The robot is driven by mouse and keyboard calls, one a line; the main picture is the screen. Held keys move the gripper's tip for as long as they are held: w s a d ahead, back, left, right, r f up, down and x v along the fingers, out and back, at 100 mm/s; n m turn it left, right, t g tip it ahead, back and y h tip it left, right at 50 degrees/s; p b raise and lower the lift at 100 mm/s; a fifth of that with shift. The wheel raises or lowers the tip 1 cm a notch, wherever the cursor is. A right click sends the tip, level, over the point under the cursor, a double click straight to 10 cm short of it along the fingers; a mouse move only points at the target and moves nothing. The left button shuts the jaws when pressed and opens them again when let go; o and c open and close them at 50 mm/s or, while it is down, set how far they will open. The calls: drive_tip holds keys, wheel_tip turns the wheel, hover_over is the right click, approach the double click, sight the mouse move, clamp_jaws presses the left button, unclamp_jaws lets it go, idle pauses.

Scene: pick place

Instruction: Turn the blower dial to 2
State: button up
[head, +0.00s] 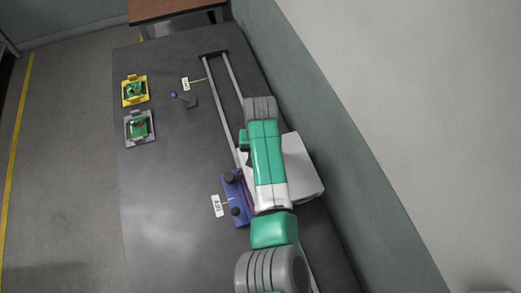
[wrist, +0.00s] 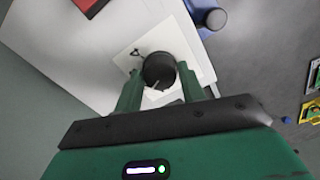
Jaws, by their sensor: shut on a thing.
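The blower is a white box (head: 303,165) on the dark table, partly covered by my arm in the head view. In the wrist view its white face (wrist: 112,40) carries a round black dial (wrist: 159,68) with a pale pointer line on its near side. A small dark mark is printed beside the dial; no number is readable. My gripper (wrist: 160,82) has its two green fingers on either side of the dial, shut on it. The dial and fingertips are hidden in the head view.
A blue fixture with black knobs (head: 240,213) stands left of the box, beside a white label (head: 217,206). Two rails (head: 220,105) run along the table. Yellow (head: 134,90) and grey (head: 140,128) holders with green boards sit at left. A wall closes the right side.

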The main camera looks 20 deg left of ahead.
idle(0.4)
drive_tip(key=o, duration=1)
drive_tip(key=shift+c, duration=0.2)
wheel_tip(320, 180, up, 8)
drive_tip(key=shift+f+p, duration=0.1)
drive_tip(key=shift+p, duration=0.5)
